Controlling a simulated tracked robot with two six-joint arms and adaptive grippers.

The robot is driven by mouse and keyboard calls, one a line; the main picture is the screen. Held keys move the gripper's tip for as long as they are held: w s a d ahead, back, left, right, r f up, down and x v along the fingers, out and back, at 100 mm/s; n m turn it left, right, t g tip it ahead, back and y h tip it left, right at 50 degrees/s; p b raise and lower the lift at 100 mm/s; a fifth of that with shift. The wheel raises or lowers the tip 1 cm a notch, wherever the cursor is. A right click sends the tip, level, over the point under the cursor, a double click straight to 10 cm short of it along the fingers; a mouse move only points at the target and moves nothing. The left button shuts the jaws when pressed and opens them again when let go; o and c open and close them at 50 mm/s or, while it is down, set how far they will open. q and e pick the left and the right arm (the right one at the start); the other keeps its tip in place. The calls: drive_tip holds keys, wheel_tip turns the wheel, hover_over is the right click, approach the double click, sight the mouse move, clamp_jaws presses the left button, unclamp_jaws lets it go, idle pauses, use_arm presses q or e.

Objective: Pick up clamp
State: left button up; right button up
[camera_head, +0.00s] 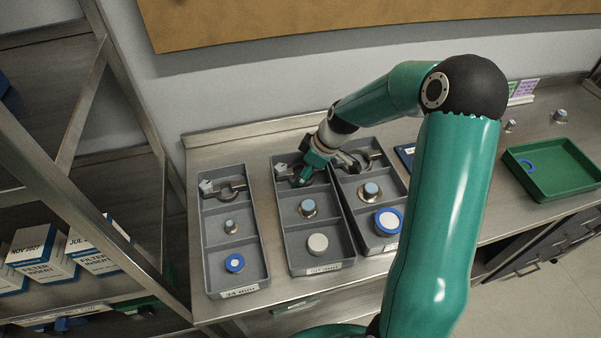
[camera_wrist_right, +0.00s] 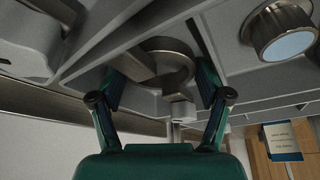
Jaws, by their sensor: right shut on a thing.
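My right gripper (camera_head: 306,178) reaches down into the back compartment of the middle grey tray (camera_head: 322,268). It is shut on a metal clamp (camera_wrist_right: 160,62), whose curved band shows between the two fingers in the right wrist view. In the head view, the clamp's pale end (camera_head: 281,169) shows left of the gripper; the rest is mostly hidden. Similar clamps lie in the back compartments of the left tray (camera_head: 231,189) and the right tray (camera_head: 364,160). My left gripper is not in view.
The trays' other compartments hold metal fittings (camera_head: 307,208), a white disc (camera_head: 317,243) and blue rings (camera_head: 234,262). A green tray (camera_head: 560,182) with a blue ring stands at the right. A metal rack (camera_head: 85,160) with boxes stands left, and a wall is behind.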

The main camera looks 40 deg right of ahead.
drive_tip(key=shift+r+b, duration=0.5)
drive_tip(key=shift+r, duration=9.5)
